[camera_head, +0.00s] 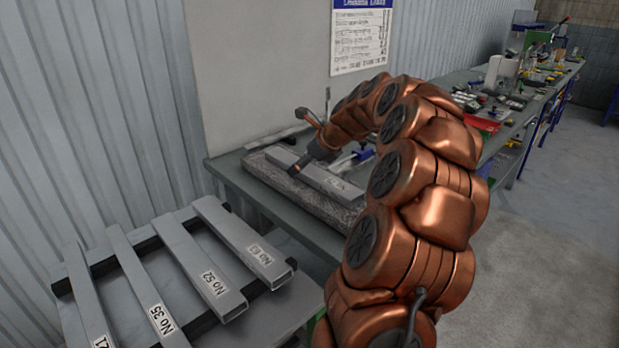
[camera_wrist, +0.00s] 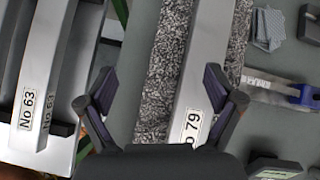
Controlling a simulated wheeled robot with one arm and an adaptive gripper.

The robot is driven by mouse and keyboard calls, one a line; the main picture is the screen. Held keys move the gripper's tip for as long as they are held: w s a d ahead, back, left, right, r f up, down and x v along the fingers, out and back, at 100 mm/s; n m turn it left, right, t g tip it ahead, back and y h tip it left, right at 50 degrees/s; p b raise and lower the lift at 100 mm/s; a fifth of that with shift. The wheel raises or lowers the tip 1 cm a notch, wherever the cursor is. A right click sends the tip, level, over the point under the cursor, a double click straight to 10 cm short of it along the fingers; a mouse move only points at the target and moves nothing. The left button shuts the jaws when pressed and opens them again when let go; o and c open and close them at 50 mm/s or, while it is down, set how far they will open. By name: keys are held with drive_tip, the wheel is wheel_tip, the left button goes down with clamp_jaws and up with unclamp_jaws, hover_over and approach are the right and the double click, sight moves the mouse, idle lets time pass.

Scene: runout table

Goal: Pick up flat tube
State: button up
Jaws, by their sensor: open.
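A long grey flat tube labelled No 79 (camera_wrist: 193,120) lies along a black-and-white mottled pad (camera_wrist: 167,62) in the wrist view. The tube (camera_head: 332,184) also shows in the head view, lying lengthwise on the pad (camera_head: 296,193) on the runout table. My gripper (camera_wrist: 160,88) is open and empty, its fingers spread over the pad. The right finger overlaps the tube beside its label; the left finger is left of the pad. How high the fingers are above the tube I cannot tell. In the head view my gripper (camera_head: 297,168) is partly hidden by my arm.
Several flat tubes, among them No 63 (camera_head: 243,243) and No 52 (camera_head: 199,268), rest on black bars at the lower left. Blue-handled tools (camera_head: 362,156) lie right of the pad. A cluttered workbench (camera_head: 520,105) runs along the wall. Open floor lies at the right.

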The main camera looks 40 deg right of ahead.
sight(310, 170)
drive_tip(key=d+m, duration=0.1)
drive_tip(key=d, duration=0.1)
drive_tip(key=s+d+m, duration=0.1)
drive_tip(key=d, duration=0.1)
drive_tip(key=d+f+m+h, duration=0.1)
drive_tip(key=d, duration=0.2)
drive_tip(key=shift+s+t, duration=0.15)
drive_tip(key=shift+t, duration=0.15)
drive_tip(key=shift+f, duration=0.15)
drive_tip(key=shift+p+x, duration=0.7)
drive_tip(key=shift+x, duration=3)
drive_tip(key=shift+s+a+f, duration=0.1)
drive_tip(key=shift+a, duration=0.05)
drive_tip(key=c, duration=1.7)
drive_tip(key=shift+c, duration=0.2)
